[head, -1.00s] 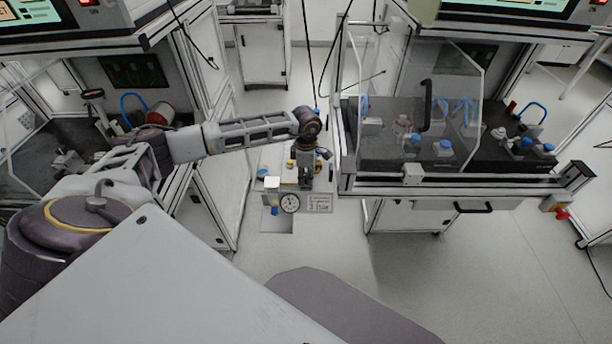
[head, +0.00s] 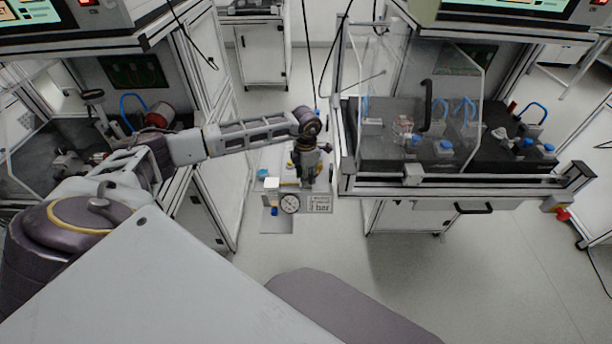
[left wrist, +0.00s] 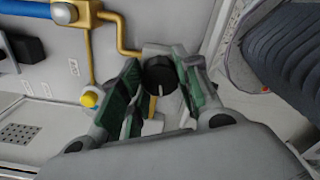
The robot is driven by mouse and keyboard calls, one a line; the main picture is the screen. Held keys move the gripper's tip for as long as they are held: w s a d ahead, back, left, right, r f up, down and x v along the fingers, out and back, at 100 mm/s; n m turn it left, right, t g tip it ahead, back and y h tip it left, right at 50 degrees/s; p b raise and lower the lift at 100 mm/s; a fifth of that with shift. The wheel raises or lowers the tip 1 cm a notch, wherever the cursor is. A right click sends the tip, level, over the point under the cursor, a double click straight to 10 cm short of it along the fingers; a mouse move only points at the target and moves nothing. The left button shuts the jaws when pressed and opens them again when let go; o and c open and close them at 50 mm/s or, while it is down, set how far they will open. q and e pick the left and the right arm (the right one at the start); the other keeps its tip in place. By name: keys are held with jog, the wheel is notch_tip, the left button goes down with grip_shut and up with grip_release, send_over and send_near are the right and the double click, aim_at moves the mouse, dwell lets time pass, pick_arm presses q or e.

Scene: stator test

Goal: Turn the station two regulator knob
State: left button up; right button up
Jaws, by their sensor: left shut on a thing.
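The black regulator knob (left wrist: 160,76) sits between the fingers of my left gripper (left wrist: 158,90) in the left wrist view. It is round and dark with a pale pointer line. The green-padded fingers are shut on its sides. In the head view my left gripper (head: 307,176) points down at the small regulator panel, and it hides the knob there. A round white gauge (head: 290,204) and a label plate reading "bar" (head: 320,203) are at the panel's front. My right gripper shows in neither view.
A bench with a clear guard (head: 375,100) stands to the right. Another bench (head: 90,135) stands left. Open floor (head: 440,270) lies in front.

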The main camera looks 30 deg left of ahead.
pick_arm(q)
jog(key=o, duration=1)
jog(key=shift+o, duration=0.2)
notch_tip(320, 180, up, 12)
dwell(0.4)
dwell(0.6)
